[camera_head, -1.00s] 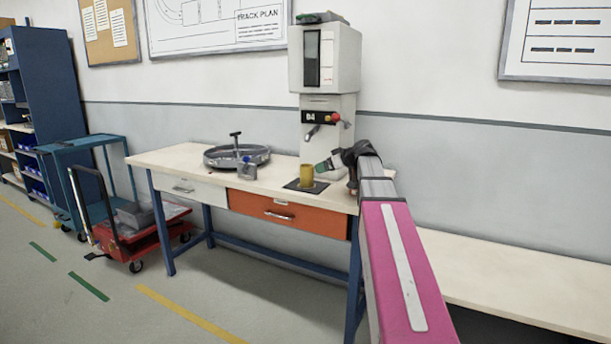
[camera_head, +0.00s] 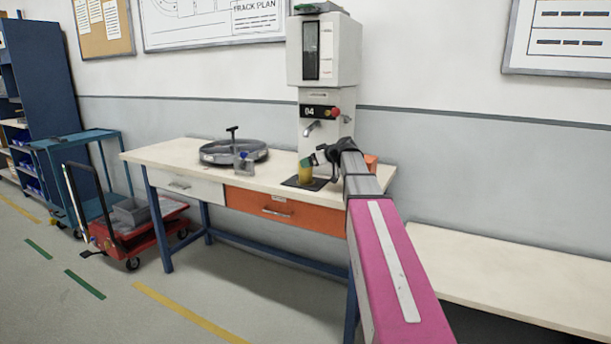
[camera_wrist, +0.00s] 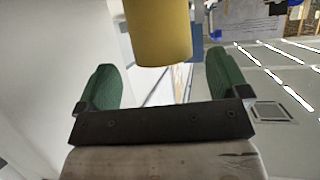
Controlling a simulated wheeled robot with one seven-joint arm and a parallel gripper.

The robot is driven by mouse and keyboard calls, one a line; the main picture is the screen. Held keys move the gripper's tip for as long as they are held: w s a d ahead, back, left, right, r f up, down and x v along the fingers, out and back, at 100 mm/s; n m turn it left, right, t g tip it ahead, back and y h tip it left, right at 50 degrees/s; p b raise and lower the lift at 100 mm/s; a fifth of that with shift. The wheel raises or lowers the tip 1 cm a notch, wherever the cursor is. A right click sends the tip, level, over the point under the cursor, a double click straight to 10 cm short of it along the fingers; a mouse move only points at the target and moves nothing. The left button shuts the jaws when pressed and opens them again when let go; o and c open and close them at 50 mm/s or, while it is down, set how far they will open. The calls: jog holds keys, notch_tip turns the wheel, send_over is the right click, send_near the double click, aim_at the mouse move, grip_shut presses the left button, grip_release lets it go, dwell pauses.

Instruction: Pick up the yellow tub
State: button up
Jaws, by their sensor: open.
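The yellow tub (camera_head: 305,174) stands upright on a dark mat (camera_head: 291,183) on the workbench, under the spout of the grey-white machine. My gripper (camera_head: 312,164) is at the tub in the head view, with a green finger overlapping its upper part. In the wrist view the tub (camera_wrist: 158,35) is at the top, ahead of and between the two green fingers of my gripper (camera_wrist: 163,80). The fingers are wide apart and hold nothing. A gap shows on each side of the tub. The tub's far end is cut off by the frame edge.
The machine (camera_head: 327,120) rises right behind the tub. A round grey tray (camera_head: 233,153) and a small grey-blue item (camera_head: 244,164) lie to the left on the workbench (camera_head: 180,153). An orange object (camera_head: 371,162) shows just right of my wrist.

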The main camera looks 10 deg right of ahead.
jog(key=x, duration=0.3)
jog(key=shift+w+a+f, duration=0.1)
jog(key=shift+w+a, duration=0.05)
jog(key=shift+a, duration=0.25)
jog(key=shift+c, duration=0.2)
jog(key=c, duration=1.1)
